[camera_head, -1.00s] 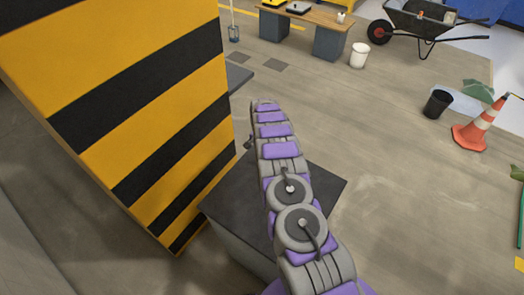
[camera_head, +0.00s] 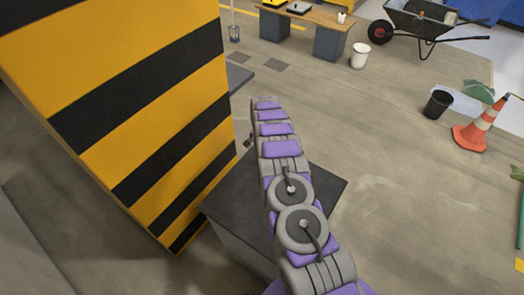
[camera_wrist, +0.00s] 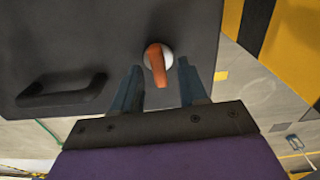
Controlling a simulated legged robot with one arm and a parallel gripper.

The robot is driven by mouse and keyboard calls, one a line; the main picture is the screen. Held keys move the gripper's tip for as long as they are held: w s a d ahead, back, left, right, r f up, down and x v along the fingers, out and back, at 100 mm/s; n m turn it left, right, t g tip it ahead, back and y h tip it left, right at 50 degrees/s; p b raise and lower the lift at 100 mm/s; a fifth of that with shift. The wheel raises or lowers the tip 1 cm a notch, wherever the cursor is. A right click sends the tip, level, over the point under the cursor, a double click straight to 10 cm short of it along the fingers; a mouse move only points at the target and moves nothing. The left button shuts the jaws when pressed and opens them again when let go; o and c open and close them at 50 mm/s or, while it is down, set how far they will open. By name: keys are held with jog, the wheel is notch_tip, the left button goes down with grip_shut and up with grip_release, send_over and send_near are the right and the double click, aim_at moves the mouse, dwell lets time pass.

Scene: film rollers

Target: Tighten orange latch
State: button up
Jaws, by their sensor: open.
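The orange latch (camera_wrist: 157,66) shows in the wrist view as a short lever on a round pale base, set on a dark panel (camera_wrist: 100,45). The lever points down in that picture, tilted slightly. My gripper (camera_wrist: 161,78) is open, with one dark finger to each side of the lever's lower end. I see a gap on both sides, and cannot tell whether the fingertips reach the lever's depth. In the head view my arm extends past the yellow and black striped pillar, and the latch does not show there.
A black handle (camera_wrist: 62,92) sits on the panel left of the latch. The striped pillar (camera_head: 130,90) stands close to my arm's left. A dark-topped box (camera_head: 320,188) is below the arm. Open floor lies right, with a traffic cone (camera_head: 478,128) and black bin (camera_head: 437,104).

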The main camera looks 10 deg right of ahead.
notch_tip(320, 180, up, 16)
jog(key=p, duration=0.1)
jog(key=shift+r+p, duration=0.15)
jog(key=shift+p, duration=0.2)
jog(key=s+a+r+n+b, duration=0.1)
jog(key=s+r+n, duration=0.2)
jog(key=s+r, duration=0.85)
jog(key=s+a+r+n, duration=0.2)
jog(key=s+r, duration=0.8)
jog(key=s, duration=0.2)
jog(key=s+d+n+g+b, duration=0.1)
jog(key=s+d+n, duration=0.2)
jog(key=s, duration=2.8)
jog(key=shift+s+r+g, duration=0.15)
jog(key=shift+s+g, duration=0.1)
jog(key=shift+g, duration=0.15)
jog(key=shift+d, duration=0.1)
